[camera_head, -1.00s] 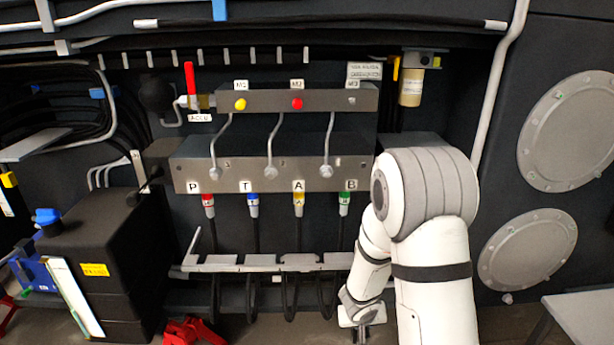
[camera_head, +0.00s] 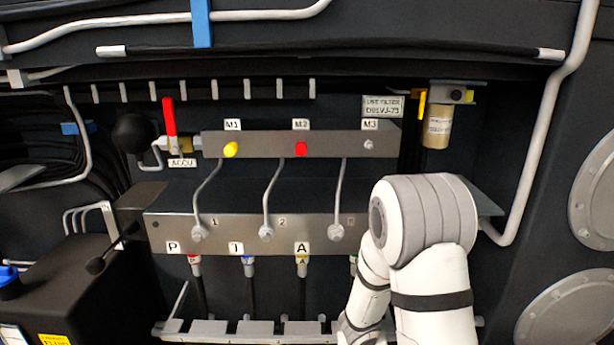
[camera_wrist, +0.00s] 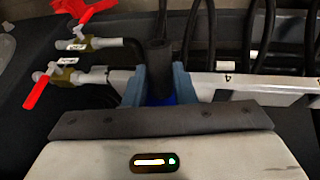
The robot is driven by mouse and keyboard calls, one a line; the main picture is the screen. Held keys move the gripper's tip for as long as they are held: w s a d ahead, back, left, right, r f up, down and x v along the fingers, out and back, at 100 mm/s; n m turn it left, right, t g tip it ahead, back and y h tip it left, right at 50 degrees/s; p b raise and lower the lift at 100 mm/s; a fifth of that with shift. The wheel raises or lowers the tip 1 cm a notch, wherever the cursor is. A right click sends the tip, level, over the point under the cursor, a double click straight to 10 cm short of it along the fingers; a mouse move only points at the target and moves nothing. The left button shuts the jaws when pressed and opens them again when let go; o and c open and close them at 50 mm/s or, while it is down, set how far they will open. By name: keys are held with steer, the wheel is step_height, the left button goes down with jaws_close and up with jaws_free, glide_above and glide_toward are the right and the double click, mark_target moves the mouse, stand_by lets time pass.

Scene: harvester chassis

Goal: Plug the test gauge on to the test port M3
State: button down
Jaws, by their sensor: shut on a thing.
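Test port M3 (camera_head: 368,145) is a small bare grey metal fitting at the right end of the upper manifold bar, under its M3 label. In the wrist view, my gripper (camera_wrist: 158,82) is shut on a dark upright cylinder with some blue at its base, which I take for the test gauge (camera_wrist: 157,55). Its dial does not show. In the head view, my forearm hangs low at the right of the manifold, below M3 and apart from it. The gripper and gauge are out of that picture below.
Port M1 has a yellow cap (camera_head: 231,149) and M2 a red cap (camera_head: 301,148). Bent pipes join the bar to the lower block (camera_head: 165,232). A filter (camera_head: 437,125) hangs right of M3. Red-handled valves (camera_wrist: 37,92) lie left of my gripper, and hoses right.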

steer(key=shift+d, duration=0.1)
steer(key=shift+w+r+p, duration=0.1)
steer(key=shift+r+p, duration=0.25)
steer(key=shift+p, duration=0.05)
step_height(320, 180, up, 21)
steer(key=p, duration=2)
steer(key=shift+f, duration=0.1)
